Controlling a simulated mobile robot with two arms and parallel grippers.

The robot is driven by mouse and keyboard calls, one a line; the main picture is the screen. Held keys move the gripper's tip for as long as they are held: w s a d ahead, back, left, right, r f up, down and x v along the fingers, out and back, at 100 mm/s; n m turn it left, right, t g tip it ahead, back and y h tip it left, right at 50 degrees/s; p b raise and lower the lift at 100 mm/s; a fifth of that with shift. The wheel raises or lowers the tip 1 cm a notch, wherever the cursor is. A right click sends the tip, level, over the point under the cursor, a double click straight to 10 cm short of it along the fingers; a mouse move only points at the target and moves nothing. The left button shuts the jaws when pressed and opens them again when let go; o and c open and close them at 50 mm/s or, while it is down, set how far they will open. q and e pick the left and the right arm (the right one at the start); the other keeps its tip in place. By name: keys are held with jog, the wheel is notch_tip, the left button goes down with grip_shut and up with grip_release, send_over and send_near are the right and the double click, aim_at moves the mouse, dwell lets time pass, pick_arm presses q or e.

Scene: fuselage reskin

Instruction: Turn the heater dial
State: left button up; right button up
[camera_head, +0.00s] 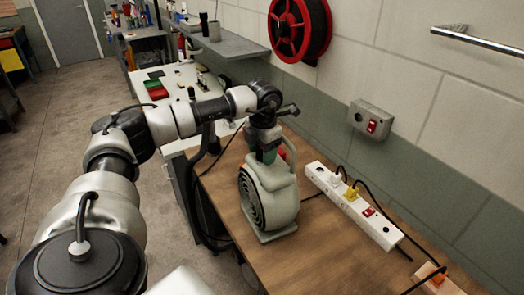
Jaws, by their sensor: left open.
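The heater (278,200) is a grey-green fan heater with a dark round grille and a carrying handle. It stands upright on the wooden workbench, right of centre. My left arm comes in from the left and bends down at the wrist. My left gripper (267,156) points down at the top of the heater and is open. I cannot tell whether it touches the heater. The heater dial is not clearly visible, and the gripper covers part of the heater's top. My right gripper is not in view.
A white power strip (352,206) with plugs and cables lies right of the heater on the wooden bench (305,262). A wall socket box (371,120) and a red hose reel (299,28) are on the wall behind. A white table (165,97) stands further back.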

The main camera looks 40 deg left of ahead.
pick_arm(q)
notch_tip(320, 180, up, 11)
jog(key=b, duration=0.2)
jog(key=shift+d+f, duration=0.2)
jog(key=shift+d, duration=0.05)
